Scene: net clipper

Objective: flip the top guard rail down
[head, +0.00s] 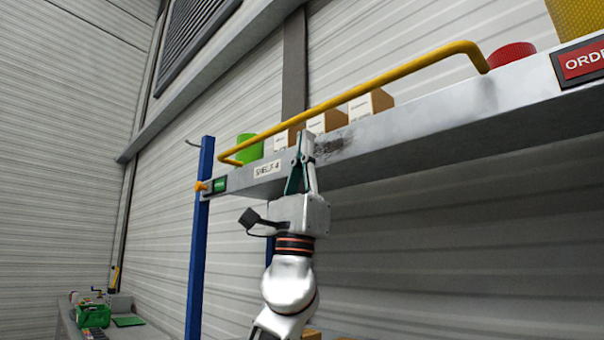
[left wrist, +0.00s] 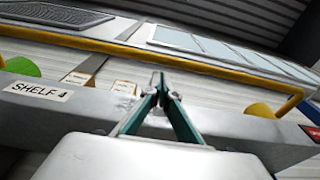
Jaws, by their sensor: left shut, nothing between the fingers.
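The yellow guard rail (head: 400,72) stands raised above the front edge of the grey top shelf (head: 430,122), bent down to the shelf at both ends. It also crosses the left wrist view (left wrist: 100,48). My left gripper (head: 304,135) points up in front of the shelf's front face, just below the rail's middle-left stretch. Its fingers meet at the tips and hold nothing; the tips (left wrist: 160,80) appear just below the rail in the left wrist view. I cannot tell whether they touch the shelf or rail. My right gripper is not in view.
Several cardboard boxes (head: 370,104), a green cylinder (head: 249,149) and a red cylinder (head: 511,54) stand on the shelf behind the rail. A blue post (head: 199,235) carries the shelf's left end. A workbench with a green bin (head: 94,316) is far left.

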